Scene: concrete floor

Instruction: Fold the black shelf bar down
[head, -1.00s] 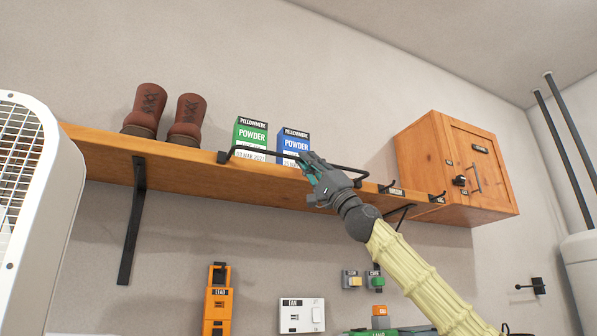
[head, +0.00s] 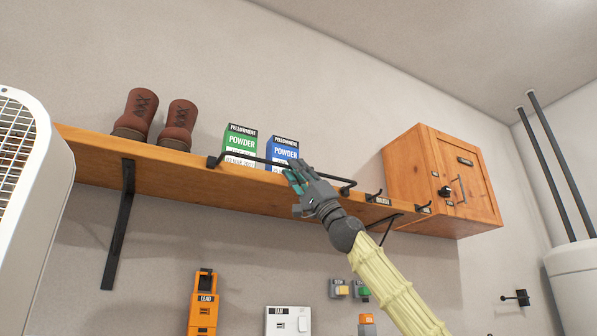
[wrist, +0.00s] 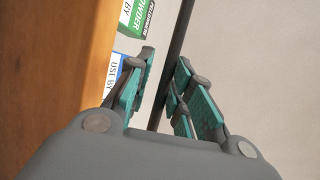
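The black shelf bar (head: 245,156) runs along the front edge of the wooden shelf (head: 240,182), in front of two powder boxes. It stands a little above the edge, with brackets at both ends. My gripper (head: 293,172) is at the bar's right half, coming from below right. In the wrist view the bar (wrist: 179,38) passes between the two teal-padded fingers (wrist: 162,88). A gap shows between the fingers, so they are open around the bar. Whether one pad touches it I cannot tell.
A green powder box (head: 240,143) and a blue one (head: 282,150) stand behind the bar. Brown boots (head: 136,113) are at left. Hooks (head: 374,195) and a wooden cabinet (head: 440,185) lie to the right. A shelf bracket (head: 119,225) hangs below.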

